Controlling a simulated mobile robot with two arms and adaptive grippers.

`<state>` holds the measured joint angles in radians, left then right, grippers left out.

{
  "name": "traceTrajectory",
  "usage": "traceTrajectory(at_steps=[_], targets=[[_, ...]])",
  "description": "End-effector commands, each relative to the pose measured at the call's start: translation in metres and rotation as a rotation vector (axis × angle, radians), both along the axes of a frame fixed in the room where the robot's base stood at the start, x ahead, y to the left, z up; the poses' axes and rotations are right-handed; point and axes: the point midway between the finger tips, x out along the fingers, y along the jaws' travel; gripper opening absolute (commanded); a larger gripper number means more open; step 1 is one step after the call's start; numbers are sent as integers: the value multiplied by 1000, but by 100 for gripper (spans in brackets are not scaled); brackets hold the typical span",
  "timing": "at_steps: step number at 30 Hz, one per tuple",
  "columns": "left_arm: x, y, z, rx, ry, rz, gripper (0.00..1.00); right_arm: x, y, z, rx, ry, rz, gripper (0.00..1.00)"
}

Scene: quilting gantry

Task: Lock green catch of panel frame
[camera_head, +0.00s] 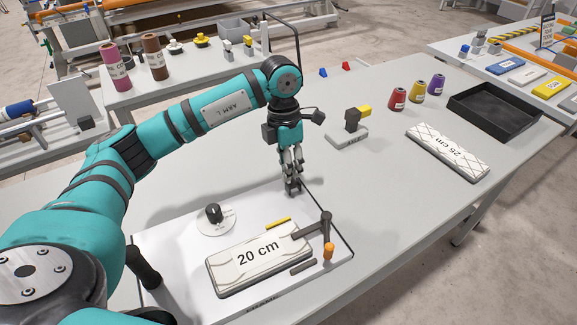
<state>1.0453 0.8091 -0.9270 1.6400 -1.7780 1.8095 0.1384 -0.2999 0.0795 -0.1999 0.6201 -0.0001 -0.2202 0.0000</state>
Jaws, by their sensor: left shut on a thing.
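The panel frame (180,262) is a white board with a dark edge, lying on the near table. On it are a white quilted pad marked 20 cm (230,275), a black knob on a round white base (213,214), a yellow bar (278,222) and a dark lever with an orange end (328,250). My left gripper (293,187) points down at the frame's back edge, shut on a small dark part whose shape is mostly hidden by the fingers. I see no green on it, and no green catch shows elsewhere. My right gripper is out of view.
Farther right are a 25 cm pad (447,151), red, amber and purple spools (418,92) and a black tray (493,112). The table (400,215) is clear right of the frame.

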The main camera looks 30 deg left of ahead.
Motion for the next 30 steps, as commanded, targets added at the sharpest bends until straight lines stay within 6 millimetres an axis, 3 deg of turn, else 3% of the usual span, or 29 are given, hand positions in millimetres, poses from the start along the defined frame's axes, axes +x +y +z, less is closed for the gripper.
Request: traceTrajectory(at_steps=[24, 25, 30], targets=[[0, 0, 0, -1, -1, -1, 0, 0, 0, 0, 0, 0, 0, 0], [0, 0, 0, -1, -1, -1, 13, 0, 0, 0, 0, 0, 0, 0], [0, 0, 0, -1, -1, -1, 35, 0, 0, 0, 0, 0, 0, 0]])
